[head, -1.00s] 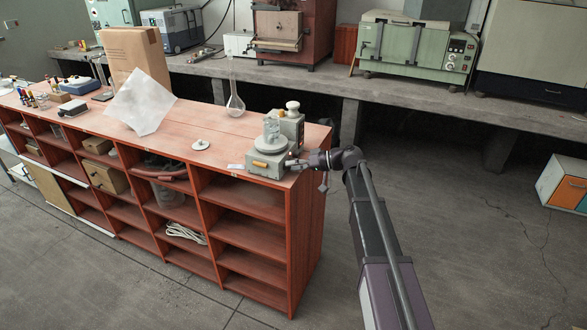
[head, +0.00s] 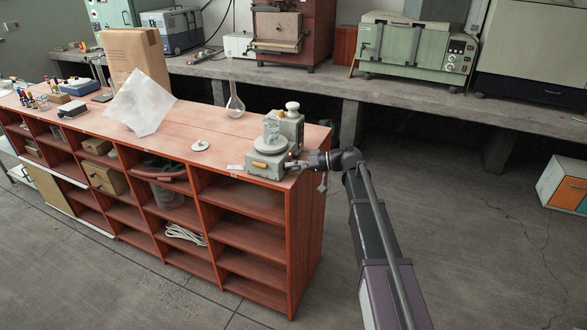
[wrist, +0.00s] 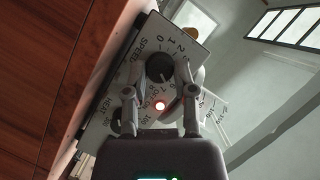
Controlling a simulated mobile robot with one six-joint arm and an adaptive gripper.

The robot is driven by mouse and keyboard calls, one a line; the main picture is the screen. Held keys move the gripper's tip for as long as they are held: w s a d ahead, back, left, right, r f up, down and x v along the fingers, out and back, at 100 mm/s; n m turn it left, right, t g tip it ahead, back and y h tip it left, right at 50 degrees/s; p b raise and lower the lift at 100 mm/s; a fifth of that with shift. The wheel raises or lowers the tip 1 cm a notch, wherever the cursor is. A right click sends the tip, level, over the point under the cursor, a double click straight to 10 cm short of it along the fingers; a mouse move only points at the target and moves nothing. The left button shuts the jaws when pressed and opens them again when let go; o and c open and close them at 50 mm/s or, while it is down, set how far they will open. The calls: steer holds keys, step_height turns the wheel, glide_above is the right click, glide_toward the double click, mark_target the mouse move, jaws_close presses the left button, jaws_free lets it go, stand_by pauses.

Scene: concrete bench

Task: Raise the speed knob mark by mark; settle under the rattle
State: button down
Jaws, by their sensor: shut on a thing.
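The speed knob (wrist: 160,67) is a dark round dial on the pale front panel of the stirrer, with SPEED printed beside it and numbers around it. My gripper (wrist: 158,78) has one finger on each side of the knob and is shut on it. I cannot make out which mark the knob points to. The HEAT dial is partly hidden behind a finger. In the head view the grey stirrer (head: 262,166) stands at the bench's right end with a glass beaker (head: 271,131) on its plate, and my gripper (head: 297,163) reaches its right side.
A round white lid-like piece (head: 200,145) and a small white card (head: 235,168) lie left of the stirrer.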

steer(key=shift+f+m+g+y+b, duration=0.2)
steer(key=shift+m+g+y+b, duration=0.25)
steer(key=shift+m+b, duration=0.55)
steer(key=shift+r+m+y, duration=0.15)
steer(key=shift+m+y, duration=0.1)
steer(key=shift+m, duration=0.35)
steer(key=shift+c, duration=2.2)
jaws_free()
steer(key=shift+s, duration=0.1)
